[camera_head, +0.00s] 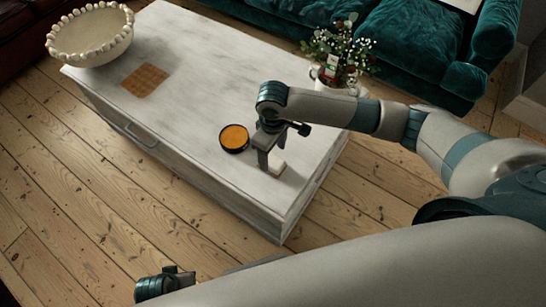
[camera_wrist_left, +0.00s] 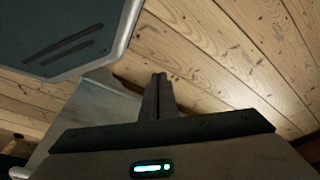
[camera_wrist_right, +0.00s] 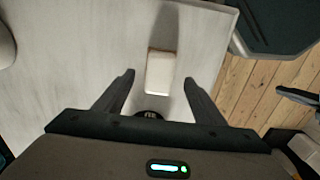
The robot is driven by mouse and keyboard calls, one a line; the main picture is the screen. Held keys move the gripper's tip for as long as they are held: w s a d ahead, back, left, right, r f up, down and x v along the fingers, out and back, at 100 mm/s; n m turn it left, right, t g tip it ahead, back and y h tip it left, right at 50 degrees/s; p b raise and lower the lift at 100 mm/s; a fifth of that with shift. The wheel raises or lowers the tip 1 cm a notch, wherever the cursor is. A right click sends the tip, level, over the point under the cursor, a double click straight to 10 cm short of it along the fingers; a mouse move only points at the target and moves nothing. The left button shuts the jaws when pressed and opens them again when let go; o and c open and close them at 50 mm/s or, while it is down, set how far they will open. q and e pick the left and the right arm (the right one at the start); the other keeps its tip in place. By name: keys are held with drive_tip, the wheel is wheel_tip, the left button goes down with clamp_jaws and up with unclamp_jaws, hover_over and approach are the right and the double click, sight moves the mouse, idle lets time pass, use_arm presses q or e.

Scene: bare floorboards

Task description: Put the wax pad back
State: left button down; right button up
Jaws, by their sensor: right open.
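A small pale block with a tan edge, which looks like the wax pad (camera_head: 281,168), lies on the white table near its front right corner. In the right wrist view the pad (camera_wrist_right: 161,71) lies just beyond and between the fingertips, not held. My right gripper (camera_head: 266,165) is open above the table beside it, pointing down. A round black tin with orange contents (camera_head: 234,138) stands on the table to the left of my right gripper. My left gripper (camera_wrist_left: 159,82) has its fingers together with nothing seen between them, over the floor away from the tabletop.
The white table (camera_head: 190,85) also bears a beaded bowl (camera_head: 92,38) and a brown woven square (camera_head: 145,80) at the left. A flower arrangement (camera_head: 335,60) stands at the far right end. A green sofa (camera_head: 400,40) is behind. The middle of the tabletop is clear.

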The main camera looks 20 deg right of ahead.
sight(273, 161)
use_arm(q)
wheel_tip(273, 161, down, 3)
drive_tip(key=shift+a+r+p, duration=0.1)
drive_tip(key=shift+r+p, duration=0.05)
drive_tip(key=shift+p, duration=0.15)
use_arm(e)
wheel_tip(273, 161, up, 7)
use_arm(q)
drive_tip(key=shift+w+r, duration=0.2)
use_arm(e)
drive_tip(key=shift+f, duration=0.1)
use_arm(q)
drive_tip(key=shift+s+f, duration=0.15)
drive_tip(key=shift+s, duration=0.05)
idle(0.6)
